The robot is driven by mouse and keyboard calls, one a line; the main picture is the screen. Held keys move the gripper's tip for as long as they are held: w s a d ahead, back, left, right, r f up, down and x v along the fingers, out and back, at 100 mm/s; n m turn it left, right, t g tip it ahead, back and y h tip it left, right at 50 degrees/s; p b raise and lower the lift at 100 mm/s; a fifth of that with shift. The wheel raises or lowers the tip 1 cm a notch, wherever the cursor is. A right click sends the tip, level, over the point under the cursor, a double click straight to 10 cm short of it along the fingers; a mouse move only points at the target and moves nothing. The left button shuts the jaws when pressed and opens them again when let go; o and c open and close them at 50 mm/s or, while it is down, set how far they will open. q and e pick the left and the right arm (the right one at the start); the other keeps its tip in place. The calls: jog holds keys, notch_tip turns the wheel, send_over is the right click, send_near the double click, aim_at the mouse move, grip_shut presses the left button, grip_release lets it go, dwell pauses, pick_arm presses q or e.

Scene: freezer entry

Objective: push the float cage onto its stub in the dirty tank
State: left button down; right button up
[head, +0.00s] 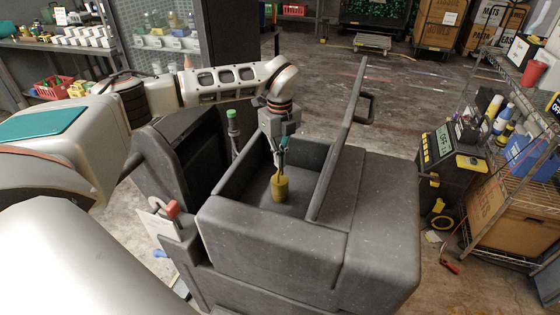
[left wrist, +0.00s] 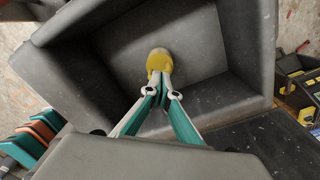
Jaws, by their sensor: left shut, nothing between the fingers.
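The float cage (head: 280,186) is a small yellow cylinder inside the open grey dirty tank (head: 275,235). It also shows in the left wrist view (left wrist: 158,60), against the tank's inner surface. My left gripper (head: 281,168) reaches down into the tank from above. Its fingers are shut with nothing between them, and the fingertips (left wrist: 162,83) are at the near side of the cage, touching or very close to it. The stub cannot be seen. I cannot tell how far the cage sits on it. My right gripper is not in view.
The tank's raised lid (head: 338,140) with a black handle stands right of my left gripper. A green-capped post (head: 233,125) is left of the opening. A red knob (head: 172,208) sits lower left.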

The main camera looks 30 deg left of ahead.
pick_arm(q)
notch_tip(320, 180, up, 13)
jog(key=shift+s, duration=0.15)
dwell(0.5)
